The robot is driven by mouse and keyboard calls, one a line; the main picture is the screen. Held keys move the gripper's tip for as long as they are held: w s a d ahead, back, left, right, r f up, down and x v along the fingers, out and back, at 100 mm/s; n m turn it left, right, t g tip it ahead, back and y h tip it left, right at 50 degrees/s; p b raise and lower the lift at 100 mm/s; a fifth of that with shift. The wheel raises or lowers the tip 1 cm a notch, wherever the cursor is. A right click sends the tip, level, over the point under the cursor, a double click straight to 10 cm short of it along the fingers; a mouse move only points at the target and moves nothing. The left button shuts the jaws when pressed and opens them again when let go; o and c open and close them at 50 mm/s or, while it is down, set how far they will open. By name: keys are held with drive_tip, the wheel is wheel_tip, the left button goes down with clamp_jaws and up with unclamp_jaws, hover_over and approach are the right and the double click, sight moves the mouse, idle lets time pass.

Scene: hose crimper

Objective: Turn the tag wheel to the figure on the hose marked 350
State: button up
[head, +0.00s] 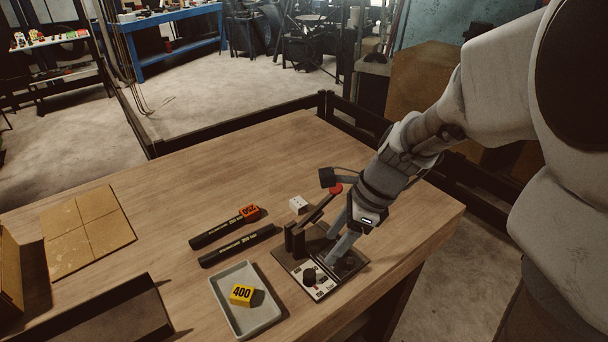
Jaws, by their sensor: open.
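The crimper stands on a dark base plate (291,262) near the table's right front. On its light panel is a round black knob (309,276), apparently the tag wheel, ringed by small marks too small to read. A lever with a red knob (335,189) rises behind. My gripper (328,248) is open, pointing down over the crimper, its fingers just behind the panel and knob; I cannot tell whether they touch anything. A black hose (222,230) with an orange tag (250,212) lies left of the crimper; the tag's figure is turned and hard to read. A second black hose (237,246) lies alongside.
A brown tiled board (85,230) and dark tray (115,318) are at left. The table's back middle is clear.

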sight(310, 273)
drive_tip(key=b+x, duration=0.2)
drive_tip(key=x, duration=0.8)
clamp_jaws()
